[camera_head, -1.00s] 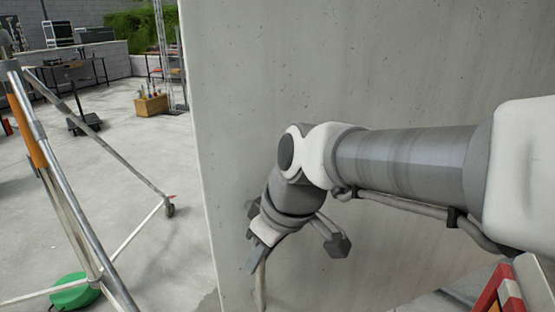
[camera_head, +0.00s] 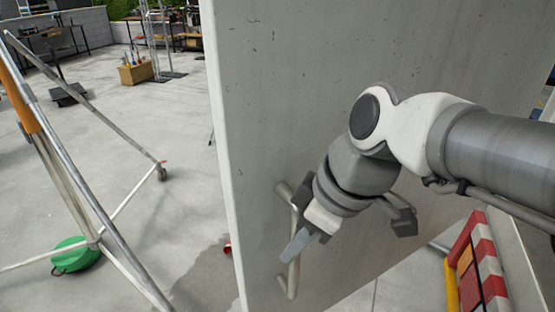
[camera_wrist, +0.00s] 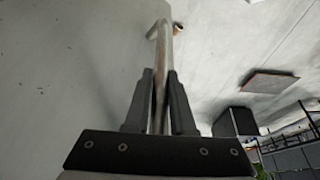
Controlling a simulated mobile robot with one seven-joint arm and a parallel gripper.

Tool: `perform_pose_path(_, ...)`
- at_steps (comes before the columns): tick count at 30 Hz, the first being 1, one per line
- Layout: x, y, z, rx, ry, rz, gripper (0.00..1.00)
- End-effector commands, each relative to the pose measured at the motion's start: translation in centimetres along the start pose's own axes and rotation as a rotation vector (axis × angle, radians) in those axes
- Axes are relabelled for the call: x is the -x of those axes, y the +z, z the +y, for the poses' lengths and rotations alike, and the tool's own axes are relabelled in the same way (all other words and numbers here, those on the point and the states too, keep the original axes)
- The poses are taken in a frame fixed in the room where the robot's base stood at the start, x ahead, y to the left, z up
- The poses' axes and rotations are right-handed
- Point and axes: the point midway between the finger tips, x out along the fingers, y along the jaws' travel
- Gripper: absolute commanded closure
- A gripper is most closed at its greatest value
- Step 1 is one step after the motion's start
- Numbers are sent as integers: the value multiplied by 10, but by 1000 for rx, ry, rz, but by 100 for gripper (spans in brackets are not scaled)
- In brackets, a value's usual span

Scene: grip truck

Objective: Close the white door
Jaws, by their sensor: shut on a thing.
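The white door (camera_head: 290,90) is a large pale panel standing upright across the middle and right of the head view, its left edge free. A metal bar handle (camera_head: 293,272) is fixed on its face near that edge. My gripper (camera_head: 298,243) is at the handle. In the wrist view the door (camera_wrist: 60,60) fills the left side, and the handle (camera_wrist: 163,50) runs between the two dark fingers of my gripper (camera_wrist: 160,95), which are shut on it. The fingers hide part of the handle.
A metal frame with wheeled legs (camera_head: 90,190) stands at the left, with a green round object (camera_head: 75,256) at its foot. A red and white barrier (camera_head: 478,265) is at the lower right. A wooden box (camera_head: 136,74) sits far back on open floor.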

Motion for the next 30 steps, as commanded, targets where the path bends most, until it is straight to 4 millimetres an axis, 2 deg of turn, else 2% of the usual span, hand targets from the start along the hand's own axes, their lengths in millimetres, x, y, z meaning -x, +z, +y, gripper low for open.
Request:
perform_pose_path(3,5,4,3,8,11,10,100)
perform_pose_path(14,4,6,0,12,3,8,100)
perform_pose_path(15,4,6,0,12,2,7,74)
perform_pose_path(19,3,6,-1,12,-1,6,51)
perform_pose_path(20,3,6,-1,12,-2,5,48)
perform_pose_path(30,5,6,-2,13,-5,4,48)
